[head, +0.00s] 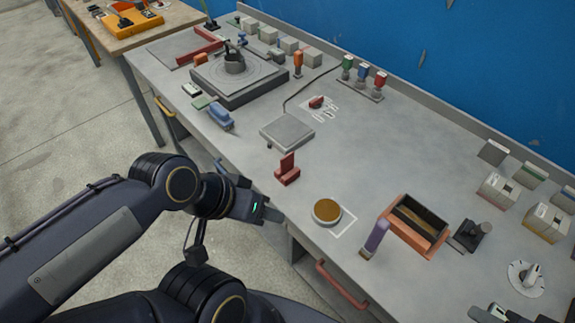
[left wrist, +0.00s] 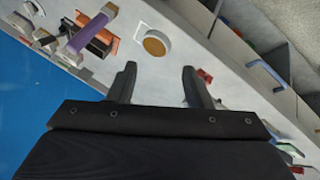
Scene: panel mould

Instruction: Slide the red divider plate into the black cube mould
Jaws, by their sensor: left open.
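A small red upright piece on a red base (head: 287,170) stands on the grey bench near its front edge. It looks like the red divider plate in a holder, but I cannot tell plate from base. In the left wrist view, a red part (left wrist: 205,75) shows just beside the right-hand finger. I cannot clearly identify the black cube mould; an orange-brown box with a dark inside (head: 416,226) and a black block with a knob (head: 470,234) stand to the right. My left gripper (head: 272,213) is open and empty by the bench's front edge, its fingertips (left wrist: 158,78) apart.
A round tan-filled dish (head: 327,211) and a purple-handled tool (head: 375,238) lie between the red piece and the orange-brown box. A grey square plate (head: 287,132) is behind. A red drawer handle (head: 340,285) sticks out from the front. The bench middle is mostly clear.

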